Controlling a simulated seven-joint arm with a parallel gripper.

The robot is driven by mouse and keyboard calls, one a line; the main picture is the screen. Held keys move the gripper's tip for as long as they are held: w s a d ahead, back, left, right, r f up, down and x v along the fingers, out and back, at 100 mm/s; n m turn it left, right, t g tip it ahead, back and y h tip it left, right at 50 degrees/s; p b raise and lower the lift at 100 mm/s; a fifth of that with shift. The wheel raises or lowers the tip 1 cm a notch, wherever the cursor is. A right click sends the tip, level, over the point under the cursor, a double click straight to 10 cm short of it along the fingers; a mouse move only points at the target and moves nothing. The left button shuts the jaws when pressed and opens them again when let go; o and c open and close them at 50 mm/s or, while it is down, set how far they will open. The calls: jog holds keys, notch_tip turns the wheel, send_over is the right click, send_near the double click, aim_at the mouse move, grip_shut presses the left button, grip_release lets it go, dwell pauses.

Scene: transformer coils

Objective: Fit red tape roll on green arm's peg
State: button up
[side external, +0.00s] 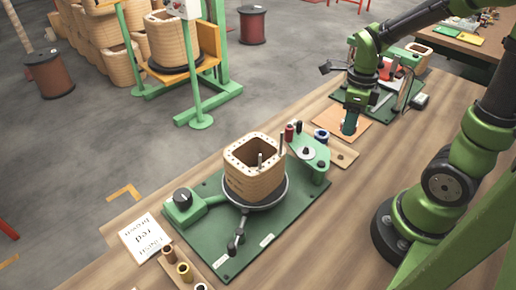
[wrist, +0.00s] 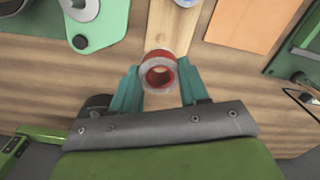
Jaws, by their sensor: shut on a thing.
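The red tape roll (wrist: 160,72) lies between the teal fingers of my gripper (wrist: 158,88) in the wrist view, its open hole facing the camera. My gripper is shut on it. In the side view my gripper (side external: 349,126) is low over the bench, right of the green arm (side external: 312,165), and the roll cannot be made out there. The green arm carries a dark knob and short upright posts; I cannot tell which is the peg. Part of the green arm (wrist: 103,30) shows at the wrist view's upper left, apart from the roll.
A wooden strip (side external: 343,155) lies beside the green arm, with a blue roll (side external: 321,135) near it. A wooden coil (side external: 253,180) with upright rods stands on the green baseplate (side external: 205,237). A printed card (side external: 146,238) and small spools are at the front left. An orange-brown board (wrist: 255,22) lies right of the strip.

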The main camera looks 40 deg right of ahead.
jog(key=w+a+r+n, duration=0.3)
jog(key=w+a, duration=0.1)
jog(key=a, duration=0.2)
notch_tip(320, 180, up, 2)
jog(key=n, duration=0.3)
send_over(307, 147)
jog(key=shift+f, duration=2.75)
jog(key=shift+f, duration=0.5)
jog(key=shift+f, duration=0.35)
jog(key=shift+f, duration=0.6)
jog(key=o, duration=1.5)
